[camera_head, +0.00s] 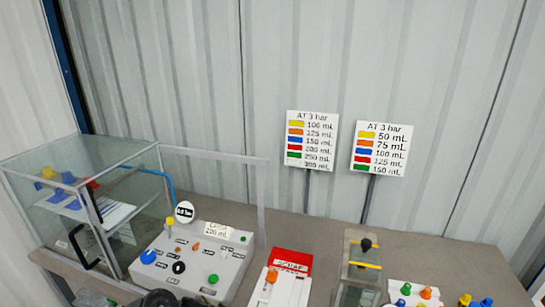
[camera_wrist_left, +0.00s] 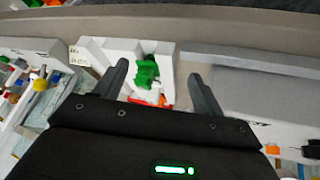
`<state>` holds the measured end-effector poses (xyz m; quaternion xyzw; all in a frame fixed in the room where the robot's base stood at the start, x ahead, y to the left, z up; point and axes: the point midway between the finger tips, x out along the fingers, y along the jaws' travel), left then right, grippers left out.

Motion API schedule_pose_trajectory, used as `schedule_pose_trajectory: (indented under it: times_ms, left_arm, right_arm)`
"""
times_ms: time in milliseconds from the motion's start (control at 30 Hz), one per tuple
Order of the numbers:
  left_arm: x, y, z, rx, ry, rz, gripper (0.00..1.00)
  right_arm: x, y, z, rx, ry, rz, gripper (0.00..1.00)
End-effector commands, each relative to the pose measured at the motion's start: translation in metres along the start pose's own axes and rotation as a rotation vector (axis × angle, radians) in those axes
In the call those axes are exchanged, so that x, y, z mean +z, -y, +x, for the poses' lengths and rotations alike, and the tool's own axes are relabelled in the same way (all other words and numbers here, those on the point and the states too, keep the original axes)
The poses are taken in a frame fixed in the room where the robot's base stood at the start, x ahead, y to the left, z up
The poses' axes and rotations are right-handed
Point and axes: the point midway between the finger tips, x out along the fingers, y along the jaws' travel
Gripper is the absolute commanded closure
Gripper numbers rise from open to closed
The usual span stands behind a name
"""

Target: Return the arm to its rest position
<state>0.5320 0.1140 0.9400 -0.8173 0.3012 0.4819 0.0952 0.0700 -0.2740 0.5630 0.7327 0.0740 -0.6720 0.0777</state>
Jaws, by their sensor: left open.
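In the left wrist view my left gripper (camera_wrist_left: 157,70) has its two dark fingers spread wide apart. A green part (camera_wrist_left: 146,72) stands in a white holder (camera_wrist_left: 122,56) and shows between the fingers, beyond them. Nothing is visibly clamped between the fingers. In the head view a dark rounded shape (camera_head: 160,299) shows at the bottom edge, in front of the grey control panel; I cannot tell whether it is part of my arm. My right gripper is in neither view.
A glass case (camera_head: 110,165) stands at the left beside the control panel (camera_head: 222,264). A red and white box (camera_head: 291,262), a clear column with a yellow bar (camera_head: 358,285) and coloured knobs (camera_head: 426,292) stand to the right. Two signs (camera_head: 312,140) (camera_head: 381,149) stand behind.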

Motion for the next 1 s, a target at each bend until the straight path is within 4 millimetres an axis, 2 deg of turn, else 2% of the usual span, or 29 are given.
schedule_pose_trajectory:
  times_ms: [33,100,233,400,700,1000]
  left_arm:
    - [0.004,-0.032,0.001,0.016,-0.056,0.013,0.30]
    - [0.004,-0.058,-0.005,-0.001,-0.127,0.019,0.30]
    - [0.021,-0.080,-0.032,-0.081,-0.193,-0.027,0.30]
    - [0.076,-0.071,-0.077,-0.211,-0.138,-0.140,0.30]
    - [0.171,-0.060,-0.137,-0.314,0.049,-0.274,0.30]
    - [0.242,-0.065,-0.186,-0.342,0.207,-0.355,0.30]
  right_arm:
    - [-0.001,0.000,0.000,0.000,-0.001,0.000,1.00]
    - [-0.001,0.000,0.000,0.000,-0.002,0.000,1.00]
    - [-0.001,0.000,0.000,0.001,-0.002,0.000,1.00]
    - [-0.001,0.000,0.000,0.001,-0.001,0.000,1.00]
    - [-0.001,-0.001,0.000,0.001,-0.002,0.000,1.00]
    - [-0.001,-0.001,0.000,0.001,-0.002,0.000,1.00]
